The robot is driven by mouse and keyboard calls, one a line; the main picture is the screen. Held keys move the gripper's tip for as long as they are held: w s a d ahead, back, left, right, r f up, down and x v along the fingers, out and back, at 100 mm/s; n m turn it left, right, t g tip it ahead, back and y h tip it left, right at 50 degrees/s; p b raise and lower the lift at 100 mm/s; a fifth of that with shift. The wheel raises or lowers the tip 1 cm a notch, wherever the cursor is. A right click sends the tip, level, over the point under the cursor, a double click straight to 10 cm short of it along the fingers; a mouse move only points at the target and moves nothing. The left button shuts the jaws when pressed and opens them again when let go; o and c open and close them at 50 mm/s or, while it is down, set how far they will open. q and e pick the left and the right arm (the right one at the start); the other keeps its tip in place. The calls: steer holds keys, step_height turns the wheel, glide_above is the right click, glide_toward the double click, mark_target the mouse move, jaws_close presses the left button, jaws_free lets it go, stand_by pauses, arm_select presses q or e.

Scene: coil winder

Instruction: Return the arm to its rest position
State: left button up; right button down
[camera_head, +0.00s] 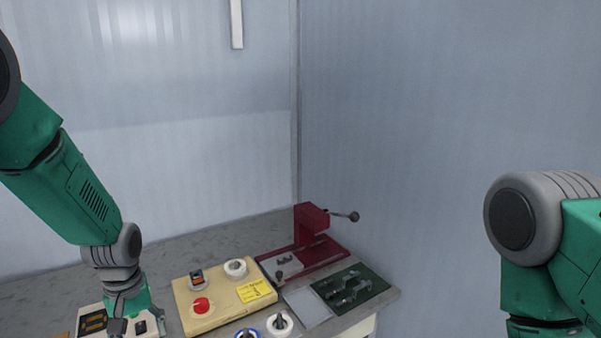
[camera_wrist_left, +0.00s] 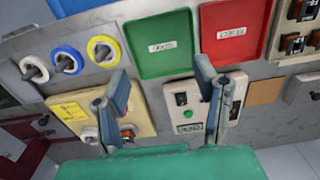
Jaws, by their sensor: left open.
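My left arm (camera_head: 85,195) comes in from the left and reaches down to the bench. My left gripper (camera_wrist_left: 163,95) is open and empty in the left wrist view, its two fingers well apart. It is above a white switch box (camera_wrist_left: 188,102) with a green button, which shows between and beyond the fingers; whether they touch it I cannot tell. In the head view the gripper is only partly visible at the bottom edge, over the same white box (camera_head: 93,322). My right arm (camera_head: 540,225) hangs at the right edge; its gripper is out of frame.
A cream control box (camera_head: 215,314) with a red knob stands right of my left gripper. Beyond are a red press (camera_head: 311,227) and a green mat (camera_head: 372,277). Green (camera_wrist_left: 160,69) and red (camera_wrist_left: 238,51) trays and several ringed spools lie close by. Walls enclose the bench.

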arm_select(q)
steer(key=shift+m, duration=0.5)
steer(key=s+f+b, duration=0.1)
steer(key=f, duration=0.1)
steer(key=s+f, duration=0.1)
steer(key=f, duration=0.2)
steer(key=s+f+b, duration=0.1)
steer(key=s+f, duration=0.1)
steer(key=f, duration=0.1)
steer(key=shift+d+f+b, duration=0.2)
steer(key=shift+f+b, duration=0.05)
steer(key=shift+b, duration=0.05)
steer(key=s+d+f+m+b, duration=0.1)
steer(key=s+f+m+b, duration=0.2)
steer(key=s+f, duration=0.7)
steer(key=s+d+f+m+b, duration=0.1)
steer(key=s+f+m+b, duration=0.1)
steer(key=s+f+b, duration=0.6)
steer(key=s+f, duration=0.3)
steer(key=s, duration=0.4)
steer(key=shift+s+d+m+t, duration=0.3)
steer(key=shift+s+d+m, duration=0.05)
steer(key=shift+d+m, duration=0.05)
steer(key=shift+w, duration=0.15)
